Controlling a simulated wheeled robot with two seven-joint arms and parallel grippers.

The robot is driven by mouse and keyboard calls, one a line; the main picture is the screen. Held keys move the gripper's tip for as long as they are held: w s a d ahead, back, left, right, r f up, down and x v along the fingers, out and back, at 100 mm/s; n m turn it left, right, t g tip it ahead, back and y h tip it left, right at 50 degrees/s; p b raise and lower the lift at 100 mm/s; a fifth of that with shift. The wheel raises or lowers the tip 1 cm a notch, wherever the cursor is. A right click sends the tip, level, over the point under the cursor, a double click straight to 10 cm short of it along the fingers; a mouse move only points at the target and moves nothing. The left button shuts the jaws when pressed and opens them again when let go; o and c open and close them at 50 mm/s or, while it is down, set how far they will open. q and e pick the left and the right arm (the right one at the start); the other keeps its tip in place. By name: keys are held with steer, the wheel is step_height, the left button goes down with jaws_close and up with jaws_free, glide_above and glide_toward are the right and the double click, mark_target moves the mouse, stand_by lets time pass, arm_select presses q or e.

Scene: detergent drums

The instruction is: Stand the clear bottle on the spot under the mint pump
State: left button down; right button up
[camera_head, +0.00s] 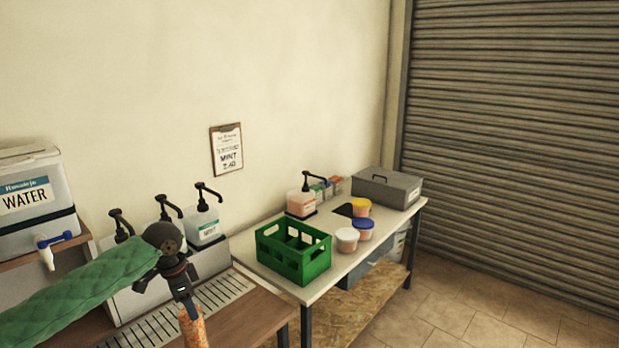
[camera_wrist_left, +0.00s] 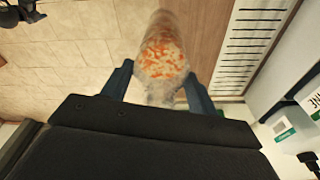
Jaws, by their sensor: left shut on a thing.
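The clear bottle (camera_head: 193,328), with orange and white specks showing in it, is in my left gripper (camera_head: 186,300). It hangs roughly upright at the front of the slotted drip tray, its lower end cut off by the frame. In the left wrist view the bottle (camera_wrist_left: 163,48) sits between both fingers of the gripper (camera_wrist_left: 158,85). The mint pump bottle (camera_head: 205,228), with a green-white label and black pump head, stands at the right end of the pump row, behind and right of my gripper. The spot under it cannot be made out.
The slotted drip tray (camera_head: 222,294) lies before the pumps on a wooden counter (camera_head: 250,320). A water container (camera_head: 30,190) stands left. A green crate (camera_head: 293,252), tubs and a grey toolbox (camera_head: 387,188) occupy the white table. My sleeved left arm covers part of the counter.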

arm_select(q)
steer(key=n, duration=0.2)
steer(key=d+n, duration=0.1)
steer(key=n, duration=0.2)
steer(key=d+n+y, duration=0.1)
steer(key=n, duration=0.1)
steer(key=shift+s+d+n+t, duration=0.2)
steer(key=shift+s+n+t, duration=0.1)
steer(key=shift+t, duration=0.1)
steer(key=s+d+f+n, duration=0.3)
steer(key=s+d+f, duration=0.4)
steer(key=s+f, duration=0.3)
steer(key=shift+s+d+n+y, duration=0.2)
steer(key=shift+d+n+y, duration=0.1)
steer(key=shift+n, duration=0.1)
steer(key=shift+f, duration=0.1)
steer(key=shift+a, duration=0.1)
